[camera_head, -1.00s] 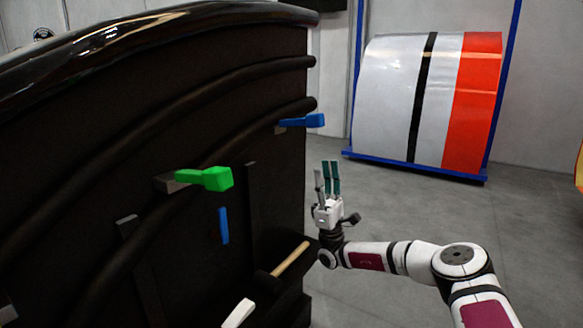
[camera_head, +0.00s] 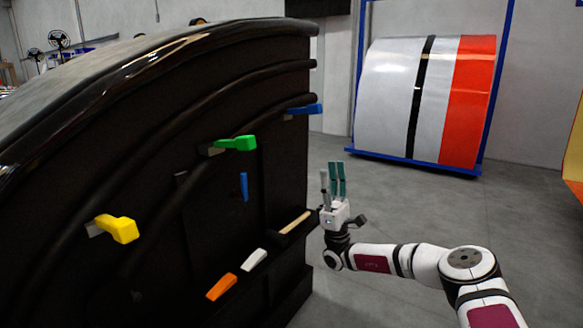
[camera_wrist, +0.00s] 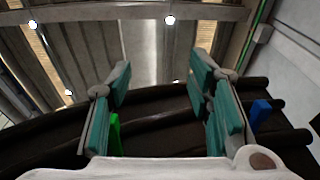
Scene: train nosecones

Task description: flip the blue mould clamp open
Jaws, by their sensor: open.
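A blue clamp handle (camera_head: 305,109) sticks out sideways from the upper right edge of the black mould (camera_head: 110,160). A second blue piece (camera_head: 244,186) hangs vertically lower on the mould face, below the green clamp. My gripper (camera_head: 335,172) points up, to the right of the mould edge and below the upper blue handle in the picture. It is open and empty, touching nothing that I can see. In the wrist view its teal fingers (camera_wrist: 162,95) stand apart, with a blue handle (camera_wrist: 260,114) beyond the right fingers.
Green (camera_head: 236,143), yellow (camera_head: 117,229), orange (camera_head: 221,286) and white (camera_head: 254,259) handles stick out from the mould. A wooden-handled tool (camera_head: 294,222) lies on a small ledge. A striped curved panel (camera_head: 390,95) stands behind on a blue frame. The grey floor between is clear.

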